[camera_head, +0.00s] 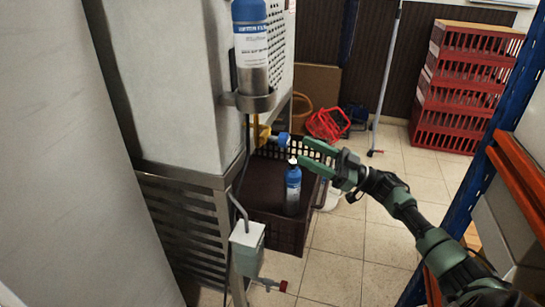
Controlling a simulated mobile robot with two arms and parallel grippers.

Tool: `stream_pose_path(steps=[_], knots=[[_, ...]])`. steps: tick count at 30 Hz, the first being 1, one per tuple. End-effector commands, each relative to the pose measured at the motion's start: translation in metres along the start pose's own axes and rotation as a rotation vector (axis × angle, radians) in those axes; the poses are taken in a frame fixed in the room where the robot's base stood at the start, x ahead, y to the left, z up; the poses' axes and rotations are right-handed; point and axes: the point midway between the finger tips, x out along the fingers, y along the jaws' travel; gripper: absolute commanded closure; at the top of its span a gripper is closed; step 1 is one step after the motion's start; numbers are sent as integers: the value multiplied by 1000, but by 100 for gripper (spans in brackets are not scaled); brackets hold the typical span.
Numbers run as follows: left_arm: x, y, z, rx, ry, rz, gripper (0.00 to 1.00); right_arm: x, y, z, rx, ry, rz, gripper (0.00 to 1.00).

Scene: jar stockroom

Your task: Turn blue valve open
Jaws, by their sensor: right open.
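The blue valve (283,140) shows as a small blue handle on a yellow pipe fitting (262,133), beside the metal cabinet. My right gripper (303,150), green and dark, reaches in from the lower right. It is open and its two fingertips point left, just to the right of the blue handle. No contact is clearly visible, and I cannot tell the exact gap in depth. The jaws look empty. My left gripper is not in view.
A dark crate (277,228) below the valve holds a blue-topped bottle (293,188). A labelled bottle (251,45) sits in a bracket on the cabinet. A red-handled tap (272,285) is low in front. Red crates (460,90) stack behind; a blue-orange rack (520,170) stands right.

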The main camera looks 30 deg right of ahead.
Motion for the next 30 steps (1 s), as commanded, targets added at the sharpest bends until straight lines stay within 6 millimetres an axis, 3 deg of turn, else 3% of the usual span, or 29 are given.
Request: stream_pose_path(steps=[15, 26, 30], knots=[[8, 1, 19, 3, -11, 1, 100, 70, -1, -2, 0, 3, -4, 44], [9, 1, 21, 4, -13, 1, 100, 77, -1, -1, 1, 1, -2, 44], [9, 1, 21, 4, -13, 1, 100, 76, -1, -1, 1, 1, -2, 80]])
